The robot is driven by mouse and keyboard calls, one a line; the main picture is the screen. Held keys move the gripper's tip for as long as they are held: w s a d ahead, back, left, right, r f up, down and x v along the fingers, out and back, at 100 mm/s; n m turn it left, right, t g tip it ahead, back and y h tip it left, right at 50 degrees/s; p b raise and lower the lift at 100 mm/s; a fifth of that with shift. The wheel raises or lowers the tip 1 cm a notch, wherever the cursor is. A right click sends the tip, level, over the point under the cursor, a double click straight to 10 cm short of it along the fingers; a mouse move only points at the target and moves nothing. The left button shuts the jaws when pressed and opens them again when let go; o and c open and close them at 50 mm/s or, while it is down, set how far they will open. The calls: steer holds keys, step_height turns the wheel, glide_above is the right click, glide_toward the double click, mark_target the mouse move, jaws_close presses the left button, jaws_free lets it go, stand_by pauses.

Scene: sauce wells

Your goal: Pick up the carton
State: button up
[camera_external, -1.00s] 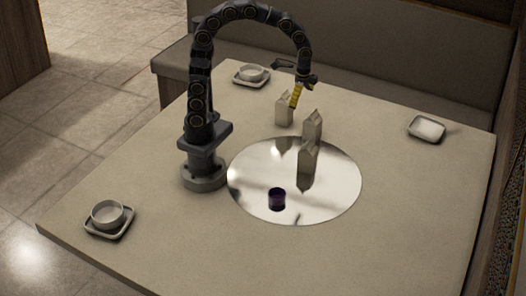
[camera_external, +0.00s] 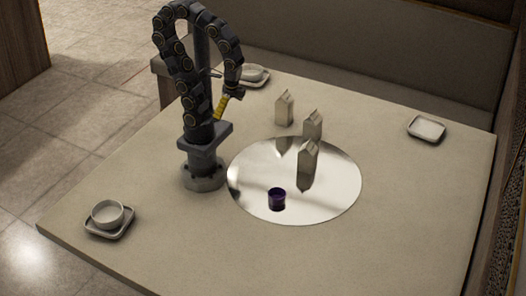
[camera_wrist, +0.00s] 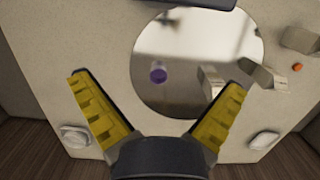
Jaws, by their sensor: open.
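Three pale gabled cartons stand upright in the external view. One carton (camera_external: 308,156) is on the mirror disc, one carton (camera_external: 312,124) is at its back edge, and one carton (camera_external: 284,107) is on the bare table behind. The task does not say which carton is meant. In the wrist view, cartons show at the right (camera_wrist: 300,40) (camera_wrist: 262,77), with one partly behind the right finger (camera_wrist: 213,82). My gripper (camera_external: 222,104) is high, left of all the cartons. Its yellow fingers are spread wide and empty in the wrist view (camera_wrist: 158,82).
A purple cup (camera_external: 277,198) stands on the round mirror disc (camera_external: 245,180). White bowls on trays sit at the front left (camera_external: 108,216) and back (camera_external: 252,75). A white dish (camera_external: 427,129) is at the right. The table's right front is clear.

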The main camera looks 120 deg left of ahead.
steer(key=shift+c, duration=0.2)
steer(key=m+g+y, duration=0.4)
steer(key=m+y, duration=0.6)
steer(key=y, duration=0.5)
glide_above(305, 159)
steer(key=s+d, duration=0.3)
steer(key=s, duration=0.1)
step_height(305, 159, down, 10)
steer(key=w+f+m+t+y, duration=0.1)
steer(key=f+m, duration=0.1)
steer(key=f, duration=0.3)
steer(key=w+d+f+m+t+y, duration=0.1)
steer(key=f+m+t, duration=0.1)
steer(key=f, duration=0.3)
steer(key=w+f+m+t+y, duration=0.1)
steer(key=w+f+m, duration=0.1)
steer(key=f, duration=0.3)
steer(key=shift+w+d+f+m+t, duration=0.1)
steer(key=shift+d+m+t, duration=0.25)
steer(key=shift+m, duration=0.35)
steer(key=shift+a+f, duration=0.2)
steer(key=a, duration=0.7)
steer(key=shift+s+a+r, duration=0.1)
steer(key=shift+s, duration=0.1)
steer(key=c, duration=1.1)
